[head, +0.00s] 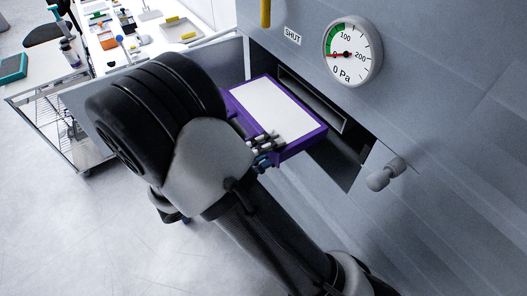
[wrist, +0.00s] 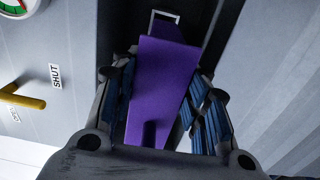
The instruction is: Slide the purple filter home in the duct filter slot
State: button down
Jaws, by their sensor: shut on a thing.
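The purple filter (head: 311,141) has a purple frame and a white face. My gripper (head: 262,155) is shut on its near edge in the head view. The filter is held level with the dark duct filter slot (head: 348,165), its far side at the opening and much of it still outside. In the wrist view the purple filter (wrist: 163,85) stands between the two blue-padded fingers of my gripper (wrist: 160,105), its far end towards the dark slot (wrist: 190,15). How deep it reaches into the slot is hidden.
A gauge (head: 352,53) reading 0 Pa is on the duct wall, near a SHUT label (head: 293,36) and a yellow handle (head: 266,13). A grey knob (head: 386,175) sits right of the slot. The open door panel (head: 190,62) stands left. A steel cart (head: 62,110) is behind.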

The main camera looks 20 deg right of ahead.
aim_at(318, 124)
jog(key=shift+x, duration=1.85)
jog(key=shift+b, duration=0.85)
jog(key=shift+b+x, duration=1)
jog(key=shift+x, duration=4.85)
